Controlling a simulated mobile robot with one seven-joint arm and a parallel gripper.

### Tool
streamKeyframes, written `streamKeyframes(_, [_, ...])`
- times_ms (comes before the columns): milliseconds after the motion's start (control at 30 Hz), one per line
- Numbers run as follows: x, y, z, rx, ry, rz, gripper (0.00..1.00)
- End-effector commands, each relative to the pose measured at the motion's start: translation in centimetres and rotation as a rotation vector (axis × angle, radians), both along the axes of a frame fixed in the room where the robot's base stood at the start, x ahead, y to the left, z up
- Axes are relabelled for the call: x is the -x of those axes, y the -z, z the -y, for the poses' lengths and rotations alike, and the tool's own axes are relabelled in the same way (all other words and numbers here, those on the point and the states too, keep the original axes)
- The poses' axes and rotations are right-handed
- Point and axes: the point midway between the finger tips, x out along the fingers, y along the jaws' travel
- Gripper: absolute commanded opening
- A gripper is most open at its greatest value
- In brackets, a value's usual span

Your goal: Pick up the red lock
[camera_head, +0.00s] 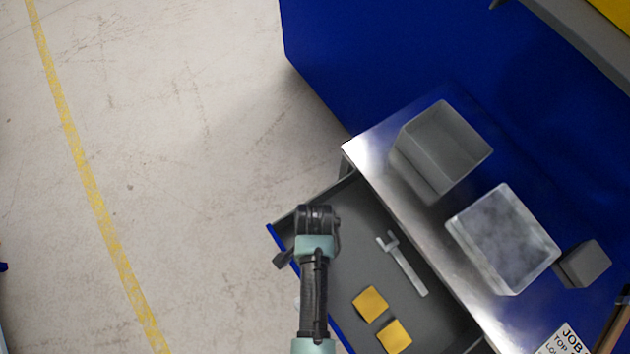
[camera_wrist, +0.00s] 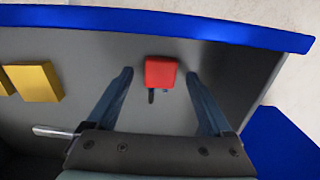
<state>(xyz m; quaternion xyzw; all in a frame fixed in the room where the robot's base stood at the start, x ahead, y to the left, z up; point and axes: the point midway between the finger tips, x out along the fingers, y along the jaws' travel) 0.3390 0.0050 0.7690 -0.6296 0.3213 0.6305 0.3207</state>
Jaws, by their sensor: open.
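The red lock (camera_wrist: 161,72) lies on the grey floor of the open drawer in the wrist view, close to the drawer's blue front edge. A small dark part sticks out of it toward my gripper. My gripper (camera_wrist: 160,85) is open, with one finger on each side of the lock and gaps to both; I cannot tell its height above the lock. In the head view my arm and gripper (camera_head: 312,220) are over the drawer (camera_head: 352,225) and hide the lock.
Two yellow blocks (camera_head: 370,303) (camera_head: 395,336) and a grey wrench (camera_head: 405,268) lie in the drawer. The floor at left is clear.

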Motion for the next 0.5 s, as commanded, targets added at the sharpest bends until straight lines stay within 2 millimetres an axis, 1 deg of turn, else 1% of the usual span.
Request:
streamKeyframes(100, [-0.02,0.49,0.00,-0.001,0.000,0.001,0.85])
streamKeyframes(300, [-0.04,0.48,0.00,0.000,0.000,0.001,0.85])
streamKeyframes(467, [-0.04,0.46,0.00,0.000,0.000,0.001,0.56])
streamKeyframes(500, [-0.04,0.46,0.00,0.000,0.000,0.001,0.49])
